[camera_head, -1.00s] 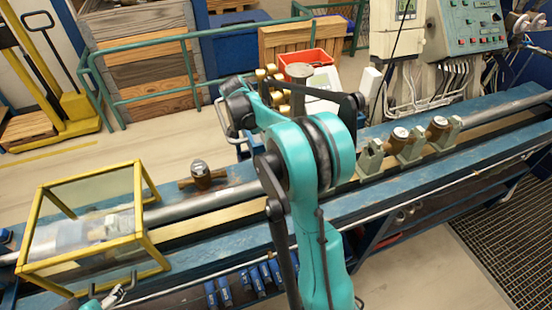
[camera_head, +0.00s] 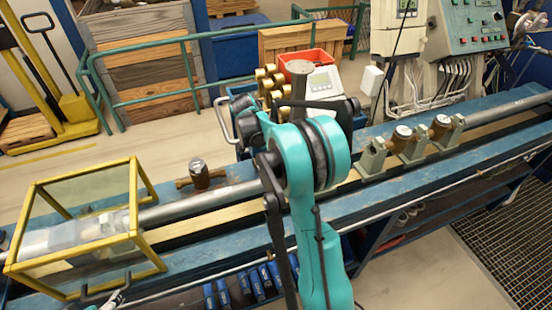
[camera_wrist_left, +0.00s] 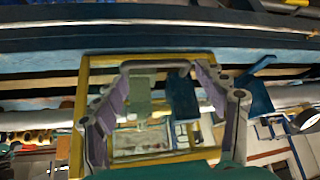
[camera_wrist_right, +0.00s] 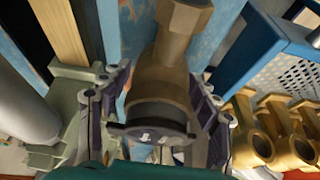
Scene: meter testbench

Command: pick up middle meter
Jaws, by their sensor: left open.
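In the right wrist view a brass meter (camera_wrist_right: 163,75) with a dark round head stands between the fingers of my right gripper (camera_wrist_right: 160,82). The fingers are spread, one on each side of it; I cannot tell whether either touches. In the head view my teal right arm hides this meter and gripper. Two more meters, one (camera_head: 402,134) left of the other (camera_head: 440,123), sit in pale green clamps at the right.
The yellow-framed clear box (camera_head: 134,205) covers the left part of the blue bench (camera_head: 235,235). A long grey pipe (camera_head: 155,213) runs along the bench. Gold fittings (camera_wrist_right: 270,130) stand beside the right gripper. A red bin (camera_head: 318,57) is behind the arm.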

